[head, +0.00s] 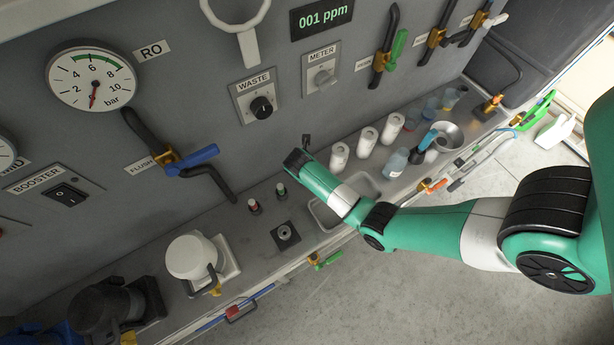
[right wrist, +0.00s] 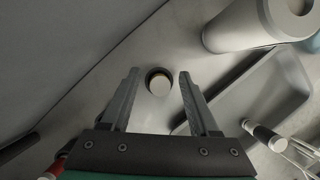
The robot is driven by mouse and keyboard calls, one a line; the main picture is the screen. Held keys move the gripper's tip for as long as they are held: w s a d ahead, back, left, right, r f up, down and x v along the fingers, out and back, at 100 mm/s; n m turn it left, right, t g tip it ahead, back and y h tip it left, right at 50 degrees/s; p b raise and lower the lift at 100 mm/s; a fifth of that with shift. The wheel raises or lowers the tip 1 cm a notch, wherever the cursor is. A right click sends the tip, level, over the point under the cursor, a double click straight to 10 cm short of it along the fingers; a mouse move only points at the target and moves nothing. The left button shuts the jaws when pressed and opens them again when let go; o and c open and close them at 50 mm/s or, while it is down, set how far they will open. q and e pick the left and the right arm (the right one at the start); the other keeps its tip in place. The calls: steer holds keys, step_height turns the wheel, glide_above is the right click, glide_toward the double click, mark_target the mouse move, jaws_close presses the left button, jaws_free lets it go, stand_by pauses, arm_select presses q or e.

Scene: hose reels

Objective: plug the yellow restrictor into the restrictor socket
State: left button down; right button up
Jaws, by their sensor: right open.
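My right gripper (head: 301,150) reaches in from the right over the bench, near the panel wall. In the right wrist view, its fingers (right wrist: 160,76) are open. A short round piece with a dark rim and pale cream top (right wrist: 160,83) stands between the fingertips, with a gap on both sides. It may be the yellow restrictor; no clear yellow shows. In the head view that spot is hidden by my gripper. A square dark block with a round opening (head: 285,235), likely the restrictor socket, sits on the bench nearer the front. My left gripper is not in view.
A red-banded piece (head: 254,207) and a green-banded piece (head: 281,190) stand left of my gripper. A sink (head: 322,216) lies beside the block. White cylinders (head: 339,157) stand right of the gripper. The panel wall is close behind.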

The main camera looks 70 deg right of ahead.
jaws_close()
steer(key=shift+r, duration=0.15)
steer(key=shift+r, duration=0.3)
step_height(320, 180, up, 2)
steer(key=shift+r+p, duration=0.25)
steer(key=shift+p, duration=0.7)
steer(key=s+a+r+p, duration=0.6)
steer(key=s+a+r, duration=0.2)
steer(key=s, duration=0.3)
steer(key=shift+s+a+r, duration=0.15)
steer(key=shift+s+r, duration=0.05)
steer(key=shift+r, duration=0.7)
